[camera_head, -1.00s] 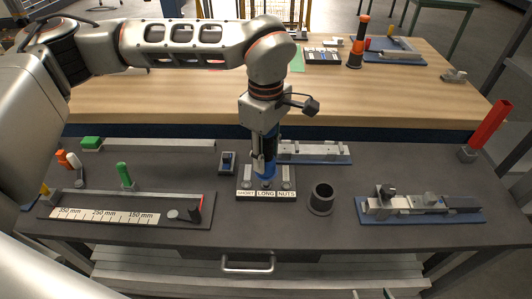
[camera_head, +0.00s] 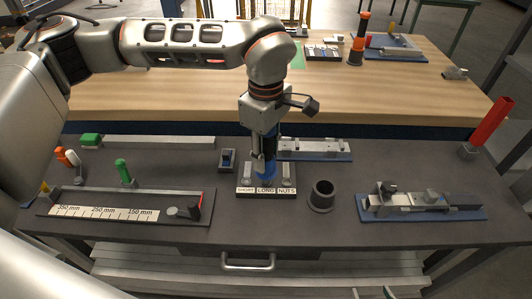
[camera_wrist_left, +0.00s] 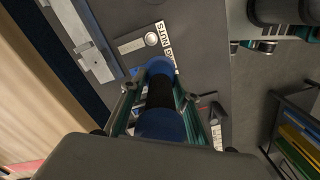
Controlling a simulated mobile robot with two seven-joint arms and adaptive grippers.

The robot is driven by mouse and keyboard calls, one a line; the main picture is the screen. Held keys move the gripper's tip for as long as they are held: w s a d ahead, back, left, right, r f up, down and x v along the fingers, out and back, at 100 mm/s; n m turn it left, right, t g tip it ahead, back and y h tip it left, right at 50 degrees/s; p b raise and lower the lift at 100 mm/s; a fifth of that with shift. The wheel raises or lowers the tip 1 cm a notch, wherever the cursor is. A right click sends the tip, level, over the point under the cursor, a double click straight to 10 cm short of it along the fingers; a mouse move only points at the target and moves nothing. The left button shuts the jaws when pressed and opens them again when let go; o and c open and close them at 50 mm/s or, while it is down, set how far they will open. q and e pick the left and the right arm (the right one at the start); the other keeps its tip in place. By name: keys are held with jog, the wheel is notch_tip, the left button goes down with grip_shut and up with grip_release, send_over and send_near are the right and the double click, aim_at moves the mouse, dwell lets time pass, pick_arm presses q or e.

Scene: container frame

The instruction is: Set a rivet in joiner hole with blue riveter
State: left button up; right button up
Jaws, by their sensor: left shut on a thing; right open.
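My left gripper (camera_head: 264,152) is shut on the blue riveter (camera_head: 265,170) and holds it roughly upright over the rivet block (camera_head: 241,193), labelled SHORT, LONG and NUTS. The riveter's lower end is at the LONG place; whether it touches is unclear. In the left wrist view the riveter (camera_wrist_left: 158,124), blue with a black middle, lies between the fingers (camera_wrist_left: 158,98). No rivet shows at its nose. A grey joiner-like bar in a clamp fixture (camera_head: 420,203) is at the right; its hole cannot be made out. My right gripper (camera_head: 373,293) is open, partly in view at the bottom edge.
A black cup (camera_head: 321,197) stands right of the block. A blue-based fixture (camera_head: 315,151) lies behind it. A ruler gauge (camera_head: 125,205), green tool (camera_head: 124,172) and small black holder (camera_head: 227,160) are left. A red tube (camera_head: 491,125) stands at right.

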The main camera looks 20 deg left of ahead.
pick_arm(q)
jog(key=shift+r+p, duration=2.4)
jog(key=shift+r, duration=1.35)
jog(key=shift+f, duration=0.1)
